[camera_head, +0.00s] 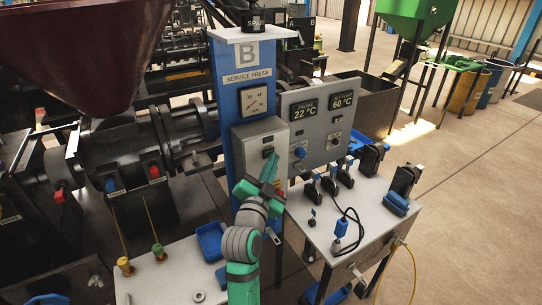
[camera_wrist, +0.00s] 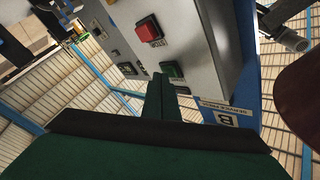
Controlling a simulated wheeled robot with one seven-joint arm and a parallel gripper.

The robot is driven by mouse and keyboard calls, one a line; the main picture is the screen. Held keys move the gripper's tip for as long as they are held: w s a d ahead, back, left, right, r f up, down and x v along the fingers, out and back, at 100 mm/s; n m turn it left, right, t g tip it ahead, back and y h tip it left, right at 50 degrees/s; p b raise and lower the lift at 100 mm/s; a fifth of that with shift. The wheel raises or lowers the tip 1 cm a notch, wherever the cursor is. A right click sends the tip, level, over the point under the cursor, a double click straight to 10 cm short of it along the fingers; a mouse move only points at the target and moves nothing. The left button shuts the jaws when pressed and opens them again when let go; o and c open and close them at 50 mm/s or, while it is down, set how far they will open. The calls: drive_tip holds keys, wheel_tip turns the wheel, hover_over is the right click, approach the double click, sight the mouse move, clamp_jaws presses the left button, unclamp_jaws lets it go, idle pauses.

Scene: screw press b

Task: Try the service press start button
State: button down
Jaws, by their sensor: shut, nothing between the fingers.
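The service press post (camera_head: 228,104) is blue with a "B" plate and a "SERVICE PRESS" label. A grey control box (camera_head: 247,137) is on its front. In the wrist view the box face (camera_wrist: 187,28) carries a red square button (camera_wrist: 149,29) and a green button (camera_wrist: 172,69). My gripper (camera_head: 271,161) is shut and empty in front of the box. In the wrist view its fingertips (camera_wrist: 161,77) lie close beside the green button and overlap its edge. I cannot tell whether they touch it. In the head view my gripper hides part of the box.
A grey panel (camera_head: 318,108) with two temperature displays stands right of the post. Below it a white table (camera_head: 355,234) holds black clamps, a blue plug and a cable. A dark red hopper (camera_head: 90,40) hangs at upper left. Open floor (camera_head: 480,190) lies to the right.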

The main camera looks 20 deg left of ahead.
drive_tip(key=shift+s+d, duration=0.6)
drive_tip(key=shift+d, duration=0.05)
drive_tip(key=shift+d, duration=0.1)
drive_tip(key=shift+s+d, duration=1.6)
drive_tip(key=shift+d, duration=0.25)
